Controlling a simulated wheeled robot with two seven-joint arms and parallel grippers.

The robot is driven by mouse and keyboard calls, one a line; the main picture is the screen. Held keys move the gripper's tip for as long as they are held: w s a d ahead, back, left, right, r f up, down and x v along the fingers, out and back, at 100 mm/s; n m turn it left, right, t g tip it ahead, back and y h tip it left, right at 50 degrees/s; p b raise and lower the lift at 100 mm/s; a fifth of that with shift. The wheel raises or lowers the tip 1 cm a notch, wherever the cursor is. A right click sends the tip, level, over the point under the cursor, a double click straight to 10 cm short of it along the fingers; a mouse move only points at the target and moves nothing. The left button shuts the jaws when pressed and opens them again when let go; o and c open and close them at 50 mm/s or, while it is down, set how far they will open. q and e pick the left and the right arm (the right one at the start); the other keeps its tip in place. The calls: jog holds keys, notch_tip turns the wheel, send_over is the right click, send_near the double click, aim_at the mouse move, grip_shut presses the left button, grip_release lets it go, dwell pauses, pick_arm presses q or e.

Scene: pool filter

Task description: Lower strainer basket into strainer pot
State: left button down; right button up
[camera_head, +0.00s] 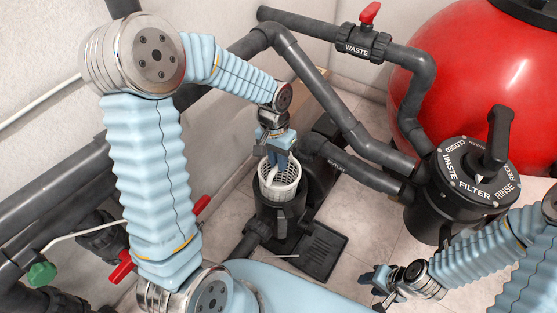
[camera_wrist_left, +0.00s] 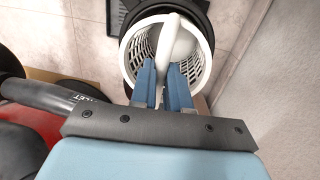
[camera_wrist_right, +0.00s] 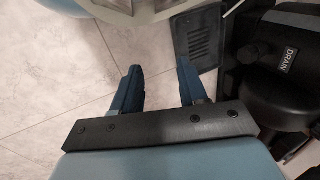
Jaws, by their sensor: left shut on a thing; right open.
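The white strainer basket (camera_head: 279,184) is upright at the mouth of the black strainer pot (camera_head: 279,215), its upper part showing above the pot rim. I cannot tell how deep its lower part sits. My left gripper (camera_head: 279,165) is above it, shut on the basket's handle; in the left wrist view the fingers (camera_wrist_left: 163,72) pinch the white handle (camera_wrist_left: 163,50) across the basket's open top. The dark pot rim (camera_wrist_left: 203,12) shows around the basket there. My right gripper (camera_head: 376,283) is open and empty, low over the tiled floor; its two fingers are apart in the right wrist view (camera_wrist_right: 160,75).
A multiport valve (camera_head: 470,180) with a black handle stands right, before a red tank (camera_head: 460,60). Black pipes (camera_head: 325,85) run behind and right of the pot. A pump base plate (camera_head: 322,252) lies beside it. Red-handled valves (camera_head: 120,268) are at lower left.

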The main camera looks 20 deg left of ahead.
pick_arm(q)
jog(key=shift+r+p, duration=0.65)
jog(key=shift+r, duration=0.5)
jog(key=shift+w+r+p, duration=0.1)
jog(key=shift+r+p, duration=1.7)
jog(key=shift+r, duration=0.45)
notch_tip(320, 180, up, 7)
jog(key=p, duration=0.5)
jog(key=shift+f, duration=0.15)
pick_arm(e)
notch_tip(320, 180, up, 10)
jog(key=a, duration=0.2)
jog(key=shift+a+r+n, duration=0.15)
jog(key=shift+n, duration=0.15)
pick_arm(q)
jog(key=shift+d, duration=0.1)
pick_arm(e)
jog(key=shift+w, duration=0.1)
